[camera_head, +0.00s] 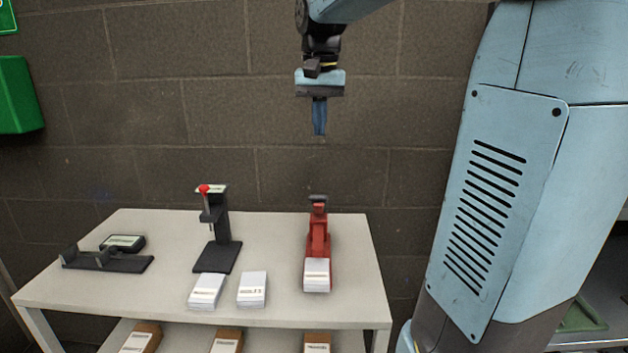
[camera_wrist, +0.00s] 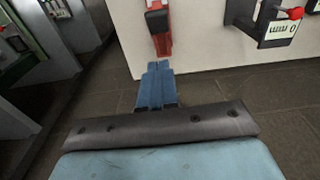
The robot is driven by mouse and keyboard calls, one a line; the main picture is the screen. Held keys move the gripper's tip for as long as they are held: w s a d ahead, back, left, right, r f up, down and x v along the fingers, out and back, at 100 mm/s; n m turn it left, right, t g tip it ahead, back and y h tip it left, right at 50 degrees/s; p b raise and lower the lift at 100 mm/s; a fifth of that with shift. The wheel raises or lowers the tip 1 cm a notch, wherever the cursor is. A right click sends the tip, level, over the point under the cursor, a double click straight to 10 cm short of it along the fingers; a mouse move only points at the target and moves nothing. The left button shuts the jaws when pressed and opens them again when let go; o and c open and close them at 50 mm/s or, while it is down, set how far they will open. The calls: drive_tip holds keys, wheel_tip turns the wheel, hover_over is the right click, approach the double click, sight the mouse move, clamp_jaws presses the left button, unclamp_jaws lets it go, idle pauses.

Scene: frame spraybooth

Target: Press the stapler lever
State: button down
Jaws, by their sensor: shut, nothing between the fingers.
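The red stapler (camera_head: 318,235) stands near the right end of the white table, its dark lever end (camera_head: 318,199) at the top back. White cards sit at its front. In the wrist view the stapler (camera_wrist: 162,44) shows at the top centre, with its dark end (camera_wrist: 157,20) toward the picture's top. My gripper (camera_head: 319,132) hangs pointing down, high above the table and the stapler, apart from both. Its blue fingers are together and empty. In the wrist view my gripper (camera_wrist: 157,65) is just below the stapler in the picture.
On the white table (camera_head: 150,290) stand a black press with a red knob (camera_head: 218,228), card stacks (camera_head: 252,289) and a black holder with a small device (camera_head: 108,258). Labelled boxes (camera_head: 227,342) are below. The brick wall (camera_head: 130,150) is behind. The air around my gripper is free.

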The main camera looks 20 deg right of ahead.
drive_tip(key=shift+w+d+r, duration=0.1)
drive_tip(key=shift+w+r, duration=0.05)
drive_tip(key=shift+w, duration=0.7)
hover_over(318, 206)
drive_tip(key=w+d, duration=0.2)
drive_tip(key=w, duration=0.2)
drive_tip(key=f, duration=1)
drive_tip(key=shift+w+a+f, duration=0.1)
drive_tip(key=shift+a, duration=0.15)
drive_tip(key=shift+s+a+f, duration=0.25)
drive_tip(key=shift+s+f, duration=0.4)
drive_tip(key=shift+f, duration=0.25)
drive_tip(key=shift+s+a+f, duration=0.2)
drive_tip(key=shift+s+f, duration=0.2)
drive_tip(key=shift+f, duration=0.2)
